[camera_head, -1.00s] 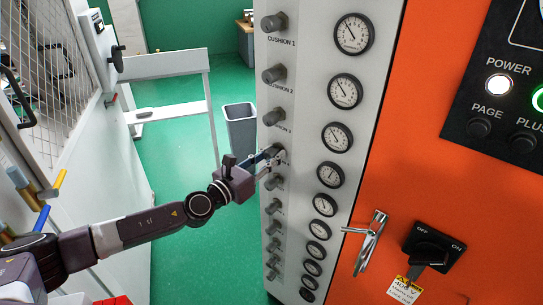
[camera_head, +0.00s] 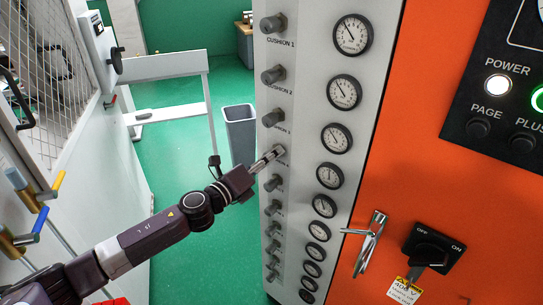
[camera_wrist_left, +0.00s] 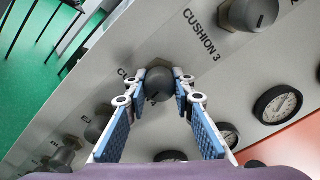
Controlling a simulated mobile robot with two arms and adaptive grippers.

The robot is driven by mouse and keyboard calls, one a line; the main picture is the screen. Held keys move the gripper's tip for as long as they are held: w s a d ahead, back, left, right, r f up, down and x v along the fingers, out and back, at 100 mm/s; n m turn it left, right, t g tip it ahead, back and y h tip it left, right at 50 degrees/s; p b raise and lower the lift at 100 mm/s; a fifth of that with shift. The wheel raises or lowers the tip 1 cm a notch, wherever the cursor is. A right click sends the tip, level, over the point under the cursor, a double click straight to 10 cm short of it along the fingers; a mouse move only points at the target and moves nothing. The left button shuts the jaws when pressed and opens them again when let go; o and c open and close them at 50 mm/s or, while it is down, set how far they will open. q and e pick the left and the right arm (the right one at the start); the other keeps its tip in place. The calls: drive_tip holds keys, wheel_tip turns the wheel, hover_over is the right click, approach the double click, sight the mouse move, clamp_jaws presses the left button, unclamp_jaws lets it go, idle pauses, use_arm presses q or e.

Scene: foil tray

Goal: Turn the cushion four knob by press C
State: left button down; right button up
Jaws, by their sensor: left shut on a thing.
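The cushion four knob (camera_wrist_left: 158,80) is a dark round knob on the pale panel, centred in the left wrist view. My left gripper (camera_wrist_left: 160,88) has its blue-padded fingers on either side of it, closed on the knob at the tips. In the head view my left gripper (camera_head: 270,158) reaches the knob column below cushion 3 and hides the fourth knob. The fourth gauge (camera_head: 330,175) is beside it, with its needle near upright. The cushion 3 knob (camera_wrist_left: 252,12) is at the top of the wrist view. My right gripper is not in view.
More knobs (camera_head: 272,183) stand close below in the same column, and the cushion 2 knob (camera_head: 273,74) is above. A door handle (camera_head: 371,243) and a black power switch (camera_head: 433,250) are on the orange panel. A grey bin (camera_head: 240,133) stands on the green floor behind.

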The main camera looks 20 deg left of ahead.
use_arm(q)
drive_tip(key=n+p, duration=0.1)
drive_tip(key=n, duration=0.4)
drive_tip(key=shift+r, duration=0.15)
drive_tip(key=shift+n, duration=0.3)
idle(0.3)
drive_tip(key=c, duration=1.6)
unclamp_jaws()
drive_tip(key=v, duration=1.2)
idle(0.7)
